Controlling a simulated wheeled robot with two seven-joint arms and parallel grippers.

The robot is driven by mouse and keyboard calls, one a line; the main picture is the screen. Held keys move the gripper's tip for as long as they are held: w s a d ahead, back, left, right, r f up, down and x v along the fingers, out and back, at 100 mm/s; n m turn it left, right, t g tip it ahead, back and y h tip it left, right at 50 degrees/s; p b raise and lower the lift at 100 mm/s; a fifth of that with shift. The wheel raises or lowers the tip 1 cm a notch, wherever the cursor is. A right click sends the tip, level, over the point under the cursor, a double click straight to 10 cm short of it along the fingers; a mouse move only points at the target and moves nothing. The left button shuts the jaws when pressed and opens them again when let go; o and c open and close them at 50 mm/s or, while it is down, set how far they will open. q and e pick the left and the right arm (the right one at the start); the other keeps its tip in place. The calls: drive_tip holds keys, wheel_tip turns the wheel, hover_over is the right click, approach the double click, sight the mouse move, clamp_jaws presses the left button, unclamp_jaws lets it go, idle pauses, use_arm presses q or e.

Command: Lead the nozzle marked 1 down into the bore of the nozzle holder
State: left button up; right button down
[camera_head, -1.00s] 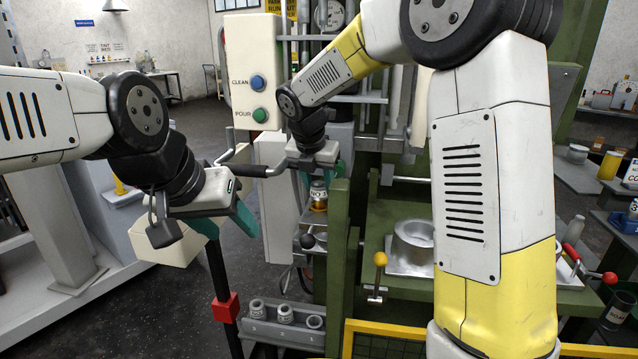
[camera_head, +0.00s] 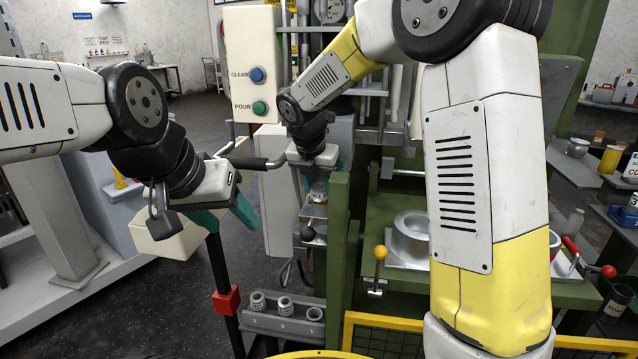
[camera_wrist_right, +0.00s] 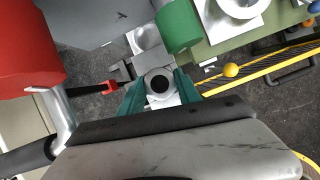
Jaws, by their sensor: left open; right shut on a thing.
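My right gripper (camera_head: 320,168) points down at the centre of the head view. Its teal fingers are shut on a grey nozzle (camera_head: 318,190) with dark lettering too small to read. In the right wrist view the round nozzle (camera_wrist_right: 159,84), with its dark bore, sits between the teal fingertips (camera_wrist_right: 160,92). The nozzle is just above or at a small grey bracket (camera_head: 313,211) beside the green post. I cannot make out the holder's bore, nor whether the nozzle is inside it. My left gripper (camera_head: 223,217) is open and empty, at left, beside a black bar.
A rack (camera_head: 282,325) with several grey nozzle pieces stands low in front. A control box (camera_head: 252,62) with CLEAN and POUR buttons is behind. The green post (camera_head: 338,230) stands close to the right gripper. A yellow-knobbed lever (camera_head: 380,253) and metal ring (camera_head: 411,236) are at right.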

sight(315, 206)
drive_tip(key=c, duration=0.8)
unclamp_jaws()
drive_tip(key=shift+o, duration=0.2)
drive_tip(key=v, duration=0.7)
drive_tip(key=shift+r, duration=0.35)
drive_tip(key=shift+s, duration=0.15)
